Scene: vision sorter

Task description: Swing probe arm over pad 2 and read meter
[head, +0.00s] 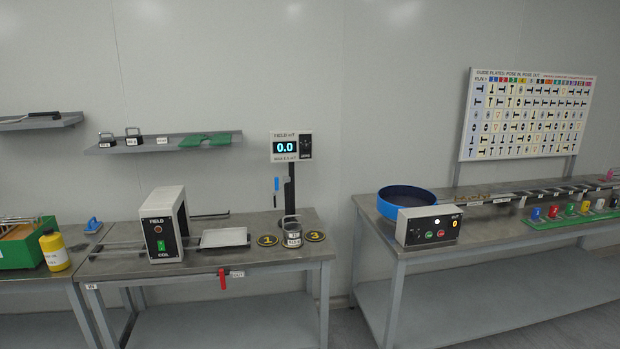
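The field meter (285,147) stands on a black post (290,190) at the back of the middle bench, and its display reads 0.0. A blue handle (277,184) hangs beside the post on its left; it may belong to the probe arm, but I cannot tell. Round pad 1 (268,240) and pad 3 (315,236) lie on the bench in front of the post. Between them stands a grey metal pot with a handle (292,236) and a label too small to read. No pad 2 is visible; the pot covers the spot between the pads. My gripper is not in view.
The field coil box (165,226) and a white tray (224,238) sit left of the pads. A red handle (222,279) hangs at the bench's front edge. A blue bowl feeder (406,198) stands on the right bench, across a gap. Wall shelves hold weights and green plates.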

